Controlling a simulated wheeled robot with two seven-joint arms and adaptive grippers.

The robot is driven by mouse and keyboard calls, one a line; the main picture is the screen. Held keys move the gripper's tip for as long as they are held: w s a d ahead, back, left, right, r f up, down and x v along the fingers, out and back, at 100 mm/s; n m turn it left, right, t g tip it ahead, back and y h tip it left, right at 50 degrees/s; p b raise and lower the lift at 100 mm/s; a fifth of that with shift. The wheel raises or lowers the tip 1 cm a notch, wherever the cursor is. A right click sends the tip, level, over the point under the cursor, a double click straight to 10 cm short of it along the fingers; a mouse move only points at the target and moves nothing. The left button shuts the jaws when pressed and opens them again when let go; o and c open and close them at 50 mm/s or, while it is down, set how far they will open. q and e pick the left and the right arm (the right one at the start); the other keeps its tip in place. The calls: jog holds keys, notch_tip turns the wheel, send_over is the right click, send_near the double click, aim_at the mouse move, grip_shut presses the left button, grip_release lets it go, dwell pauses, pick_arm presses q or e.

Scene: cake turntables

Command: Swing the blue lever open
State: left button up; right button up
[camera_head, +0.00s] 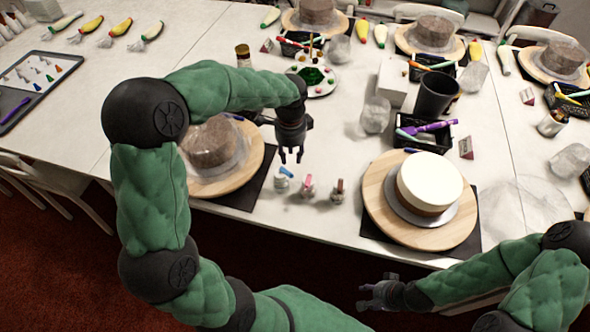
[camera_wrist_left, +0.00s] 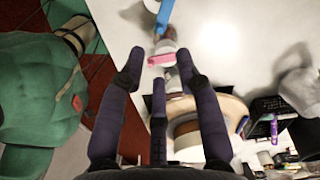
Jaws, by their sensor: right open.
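The blue lever (camera_head: 284,171) sits on a small pale fixture near the front edge of the white table, leftmost of three. It also shows at the top of the left wrist view (camera_wrist_left: 165,14). Beside it are a pink lever (camera_head: 308,185) and a brown lever (camera_head: 340,185). The pink one lies between the fingers' far ends in the left wrist view (camera_wrist_left: 161,60). My left gripper (camera_head: 291,158) points down just above and behind the blue lever, fingers apart and empty; contact is not visible. My right gripper (camera_head: 366,294) is open and empty in front of the table, low down.
A turntable with a white-topped cake (camera_head: 430,182) stands right of the levers. Another turntable (camera_head: 246,165) with a brown cake is to the left, partly behind my arm. A black cup (camera_head: 437,94) and a paint palette (camera_head: 327,76) stand farther back. Table between levers and palette is clear.

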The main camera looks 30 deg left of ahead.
aim_at(292, 174)
pick_arm(q)
notch_tip(292, 174, down, 8)
jog(key=shift+f+b, duration=0.25)
jog(key=shift+b, duration=1)
grip_shut()
